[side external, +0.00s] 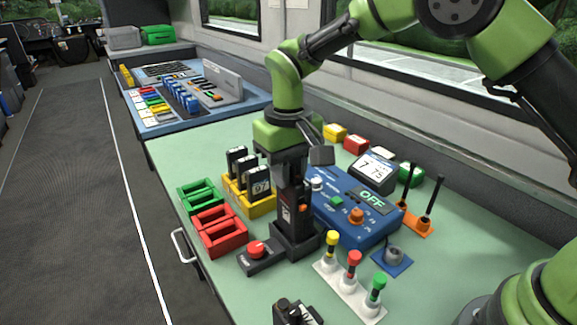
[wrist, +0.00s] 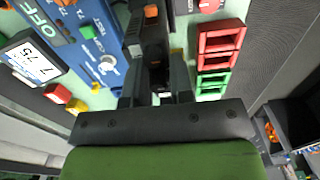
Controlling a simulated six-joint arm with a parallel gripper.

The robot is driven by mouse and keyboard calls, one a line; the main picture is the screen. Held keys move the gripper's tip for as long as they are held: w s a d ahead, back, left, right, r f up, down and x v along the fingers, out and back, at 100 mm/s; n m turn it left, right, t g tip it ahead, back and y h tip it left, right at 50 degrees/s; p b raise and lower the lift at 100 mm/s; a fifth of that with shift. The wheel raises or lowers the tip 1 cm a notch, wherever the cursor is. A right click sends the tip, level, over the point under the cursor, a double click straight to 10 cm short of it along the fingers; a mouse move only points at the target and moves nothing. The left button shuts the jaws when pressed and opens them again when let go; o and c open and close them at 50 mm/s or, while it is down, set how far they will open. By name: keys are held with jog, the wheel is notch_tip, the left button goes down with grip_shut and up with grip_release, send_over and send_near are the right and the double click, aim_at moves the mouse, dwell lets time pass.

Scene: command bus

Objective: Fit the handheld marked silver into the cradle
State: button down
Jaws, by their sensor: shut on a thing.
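My gripper (side external: 291,170) points straight down over the green bench and is shut on a dark handheld (side external: 288,208) with a small orange part on its side. The handheld is upright, and its lower end meets the black cradle (side external: 298,242) below it. I cannot tell how deep it sits in the cradle. No silver mark is readable on it. In the wrist view my gripper (wrist: 157,82) has its fingers on either side of the handheld (wrist: 154,50), which hides much of what lies beneath.
A yellow rack (side external: 256,207) with several handhelds stands left, near green (side external: 199,195) and red (side external: 222,231) racks. A blue console (side external: 345,222) reading OFF stands close on the right. A red-knob box (side external: 261,256) and a white stand of capped bottles (side external: 351,290) are in front.

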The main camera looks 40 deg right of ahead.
jog(key=shift+f, duration=1.75)
jog(key=c, duration=0.6)
grip_release()
jog(key=shift+r, duration=3.5)
